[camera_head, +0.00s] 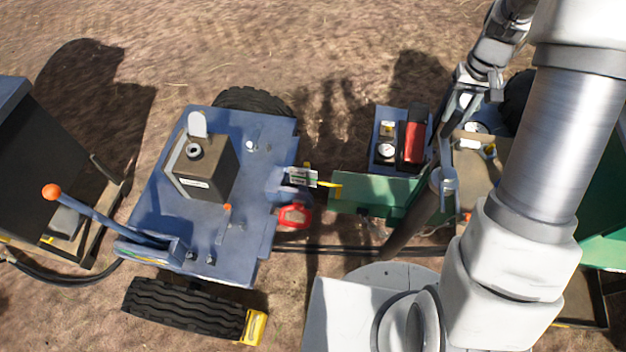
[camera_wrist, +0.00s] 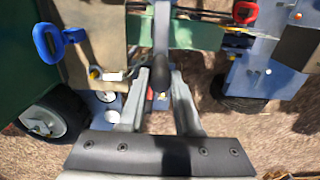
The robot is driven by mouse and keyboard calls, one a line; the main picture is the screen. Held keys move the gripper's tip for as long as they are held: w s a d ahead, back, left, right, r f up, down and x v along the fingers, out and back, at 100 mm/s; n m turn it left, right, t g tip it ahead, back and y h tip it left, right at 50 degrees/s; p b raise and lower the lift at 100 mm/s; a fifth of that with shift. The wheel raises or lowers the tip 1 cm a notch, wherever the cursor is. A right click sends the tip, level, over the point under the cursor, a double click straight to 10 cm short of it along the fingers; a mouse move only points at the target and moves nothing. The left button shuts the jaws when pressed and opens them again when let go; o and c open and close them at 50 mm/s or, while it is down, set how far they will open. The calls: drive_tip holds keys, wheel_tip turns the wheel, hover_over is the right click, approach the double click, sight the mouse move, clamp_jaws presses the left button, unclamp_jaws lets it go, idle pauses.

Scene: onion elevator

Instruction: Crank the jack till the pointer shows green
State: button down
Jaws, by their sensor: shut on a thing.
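My gripper (camera_wrist: 162,80) is shut on a dark grey crank handle (camera_wrist: 161,42), which stands between the fingers in the wrist view. In the head view my wrist reaches down over the hitch end of the green machine, and the arm partly hides the jack. A yellow pointer (camera_head: 330,184) sticks out from the green beam (camera_head: 350,192) toward a small pale scale plate (camera_head: 300,177) on the blue tractor (camera_head: 272,150). The pointer's tip is close to the plate. The scale also shows in the wrist view (camera_wrist: 238,30), too small to tell which colour the pointer meets.
A red handle (camera_head: 294,216) sits beside the scale. A blue tray (camera_head: 378,160) with a red cylinder (camera_head: 413,142) lies beyond the green beam. The wrist view shows a blue handle (camera_wrist: 52,45) and a wheel (camera_wrist: 45,121) at left. A lever with an orange knob (camera_head: 50,192) is farther left.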

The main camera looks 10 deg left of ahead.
drive_tip(key=shift+s+d+f+m, duration=0.15)
drive_tip(key=shift+d+m, duration=0.25)
drive_tip(key=shift+d, duration=0.1)
drive_tip(key=shift+s+d+f+m, duration=0.1)
drive_tip(key=shift+s+d+m, duration=0.05)
drive_tip(key=shift+d+m, duration=0.3)
drive_tip(key=shift+d, duration=0.15)
drive_tip(key=shift+w+a+n, duration=0.1)
drive_tip(key=shift+a+n, duration=0.45)
drive_tip(key=shift+a, duration=0.1)
drive_tip(key=shift+c, duration=2.4)
unclamp_jaws()
drive_tip(key=shift+w+a, duration=0.1)
drive_tip(key=shift+r, duration=0.15)
drive_tip(key=shift+w, duration=0.1)
